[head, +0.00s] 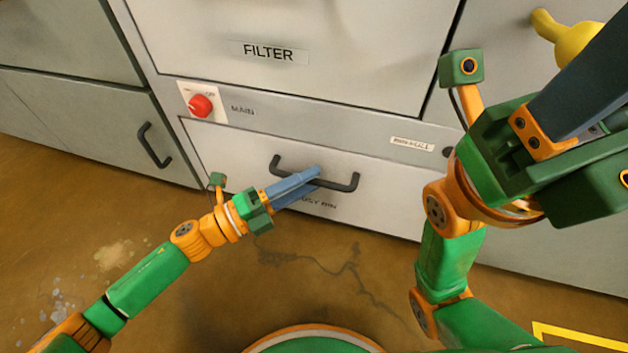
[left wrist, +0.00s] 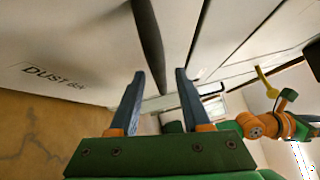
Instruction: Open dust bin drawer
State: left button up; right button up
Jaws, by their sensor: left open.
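The dust bin drawer (head: 235,160) is a pale panel low in the cabinet and looks flush with its front. Its dark bar handle (head: 342,184) crosses the upper middle of the panel. My left gripper (head: 318,177) has its blue fingers at the middle of the handle and partly covers the label. In the left wrist view, my left gripper (left wrist: 160,75) is open, and the handle bar (left wrist: 149,45) runs between the fingertips; contact cannot be told. My right gripper (head: 585,85) is close to the camera at the right, away from the drawer, its fingertips cut off.
A panel marked FILTER (head: 300,75) is above the drawer, with a red MAIN knob (head: 200,105) on the strip between. A grey cabinet with its own handle (head: 153,146) stands at left. A yellow object (head: 575,45) is at upper right. The brown floor (head: 320,260) before the drawer is clear.

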pick_arm(q)
jog(key=shift+w+d+r, duration=0.1)
jog(key=shift+w+d, duration=0.1)
jog(key=shift+d, duration=0.25)
grip_shut()
dwell(1.1)
